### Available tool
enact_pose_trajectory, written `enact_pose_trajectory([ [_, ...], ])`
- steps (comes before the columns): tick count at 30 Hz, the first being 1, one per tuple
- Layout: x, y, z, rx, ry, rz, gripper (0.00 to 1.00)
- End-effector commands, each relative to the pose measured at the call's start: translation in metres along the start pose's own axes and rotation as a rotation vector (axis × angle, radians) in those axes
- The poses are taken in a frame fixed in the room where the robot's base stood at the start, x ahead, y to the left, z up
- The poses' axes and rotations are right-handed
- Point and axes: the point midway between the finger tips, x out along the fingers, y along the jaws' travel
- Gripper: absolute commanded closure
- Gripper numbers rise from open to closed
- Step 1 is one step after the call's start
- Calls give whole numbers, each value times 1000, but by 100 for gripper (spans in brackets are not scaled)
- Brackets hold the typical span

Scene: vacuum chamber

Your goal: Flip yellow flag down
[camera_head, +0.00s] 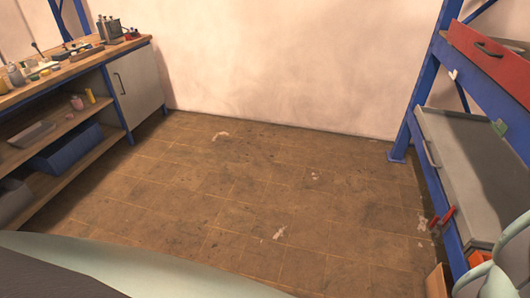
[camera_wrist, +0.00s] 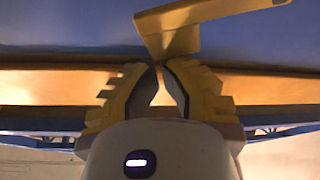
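The yellow flag (camera_wrist: 212,12) shows at the top of the wrist view as a bent, L-shaped plate. It has a long arm running to the right and a short part angled down toward the fingertips. My gripper (camera_wrist: 158,67) has stepped yellow fingers with dark inner faces. Its tips come together just below the lower end of the flag, and a narrow gap shows between the fingers farther back. I cannot tell whether the tips touch the flag. Neither the flag nor my gripper can be made out in the head view.
In the wrist view an orange-brown band (camera_wrist: 50,88) crosses behind the fingers. In the head view a workbench (camera_head: 75,68) with tools and bottles stands left, and a blue-framed rack (camera_head: 412,125) with a red drawer (camera_head: 490,58) stands right. The tiled floor (camera_head: 250,190) between is clear.

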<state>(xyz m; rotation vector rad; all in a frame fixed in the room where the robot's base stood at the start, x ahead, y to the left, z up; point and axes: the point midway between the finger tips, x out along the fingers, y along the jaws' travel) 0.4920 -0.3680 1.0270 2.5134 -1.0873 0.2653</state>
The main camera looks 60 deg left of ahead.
Motion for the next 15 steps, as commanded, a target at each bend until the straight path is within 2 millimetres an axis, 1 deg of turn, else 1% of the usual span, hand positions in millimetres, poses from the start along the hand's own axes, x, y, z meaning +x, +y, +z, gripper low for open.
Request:
enact_pose_trajectory([
  [1,-2,2,6,38,-1,16,100],
  [6,-6,7,15,152,-3,56,100],
  [15,-9,13,25,275,-4,99,100],
])
